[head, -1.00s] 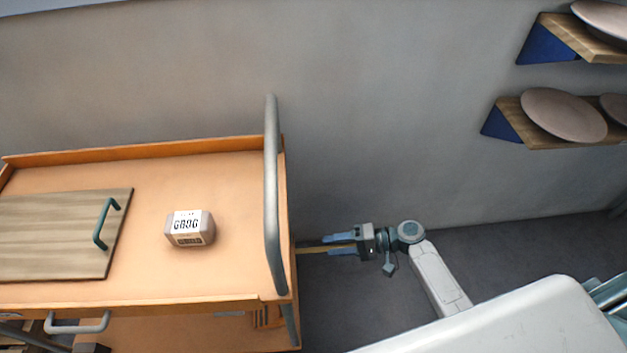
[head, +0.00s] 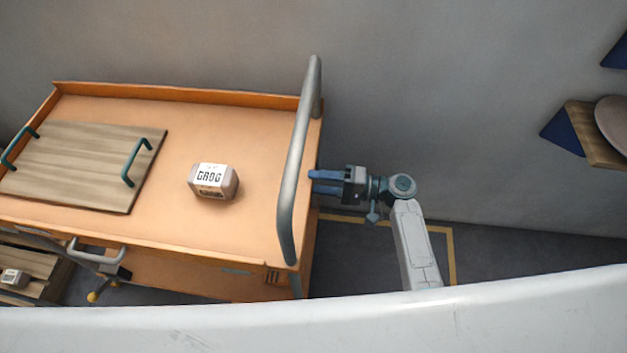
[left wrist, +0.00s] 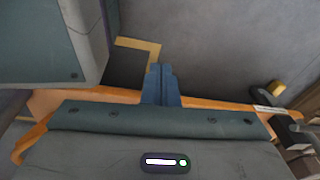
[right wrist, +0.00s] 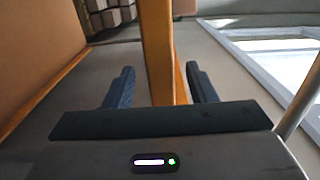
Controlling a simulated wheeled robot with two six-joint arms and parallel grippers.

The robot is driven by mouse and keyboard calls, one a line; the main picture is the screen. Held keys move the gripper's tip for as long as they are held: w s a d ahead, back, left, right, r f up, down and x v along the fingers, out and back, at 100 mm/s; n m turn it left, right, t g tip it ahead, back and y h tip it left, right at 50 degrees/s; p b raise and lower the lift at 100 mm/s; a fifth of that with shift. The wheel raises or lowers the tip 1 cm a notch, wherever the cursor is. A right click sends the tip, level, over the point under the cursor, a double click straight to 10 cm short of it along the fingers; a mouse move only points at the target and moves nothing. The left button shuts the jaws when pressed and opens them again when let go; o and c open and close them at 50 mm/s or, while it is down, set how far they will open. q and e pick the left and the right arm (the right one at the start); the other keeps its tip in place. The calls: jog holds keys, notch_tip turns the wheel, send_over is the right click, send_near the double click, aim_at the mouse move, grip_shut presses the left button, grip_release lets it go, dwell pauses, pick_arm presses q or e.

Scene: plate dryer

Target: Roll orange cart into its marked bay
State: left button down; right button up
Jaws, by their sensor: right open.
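The orange cart (head: 250,130) fills the left and middle of the head view, with a grey upright bar handle (head: 297,160) at its right end. Yellow floor tape (head: 450,255) marks part of a bay to the right of the cart; a tape corner (left wrist: 150,45) also shows in the left wrist view. My right gripper (head: 314,182) is open at the cart's right end, beside the bar. In the right wrist view its fingers (right wrist: 157,88) stand on either side of an orange upright edge (right wrist: 157,50), not closed on it. My left gripper (left wrist: 160,72) has its fingers together, above an orange edge.
A wooden board (head: 80,165) with green handles and a box labelled GROG (head: 213,181) lie on the cart top. A grey wall (head: 450,120) runs behind. A shelf (head: 598,140) with a plate is at the right. A low wooden rack (head: 40,262) is at the lower left.

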jog(key=shift+w+a, duration=0.15)
jog(key=shift+a, duration=0.6)
jog(key=shift+w+a, duration=0.1)
jog(key=shift+a, duration=0.6)
grip_shut()
jog(key=shift+f, duration=0.1)
